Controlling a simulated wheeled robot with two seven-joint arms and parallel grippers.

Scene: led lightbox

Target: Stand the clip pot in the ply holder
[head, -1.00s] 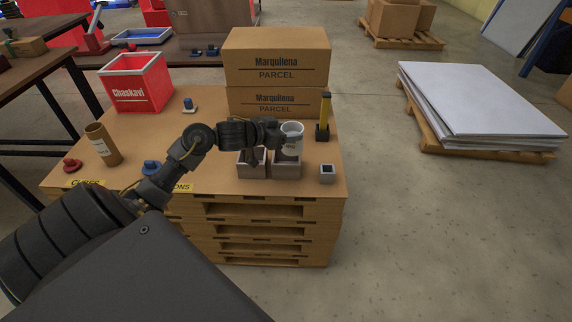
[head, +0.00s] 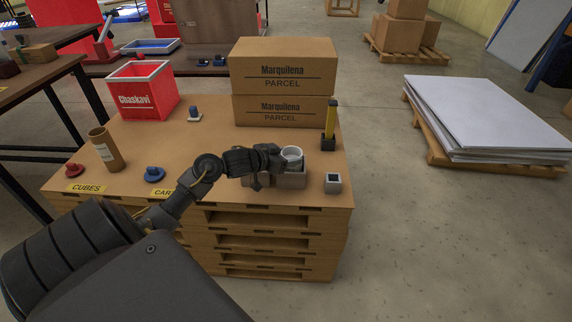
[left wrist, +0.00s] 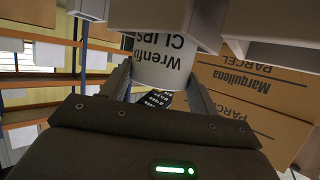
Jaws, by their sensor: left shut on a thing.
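The clip pot, a white cylinder with a dark rim, stands upright at the holder in the head view (head: 292,153). My left gripper (head: 277,158) is shut on the pot, one finger on each side. The holder (head: 291,181) is a low greyish-brown box on the table's front edge, with the pot over its right part. The pot's lower end is hidden behind the holder's front wall; I cannot tell if it touches the floor. My right gripper is not in view.
A yellow-and-black upright tool in a dark block (head: 329,130) stands behind the holder. A small grey cube-like block (head: 332,183) is to its right. Parcels (head: 282,110) stand behind. A cardboard tube (head: 105,150), blue knob (head: 154,174) and red crate (head: 140,92) are left.

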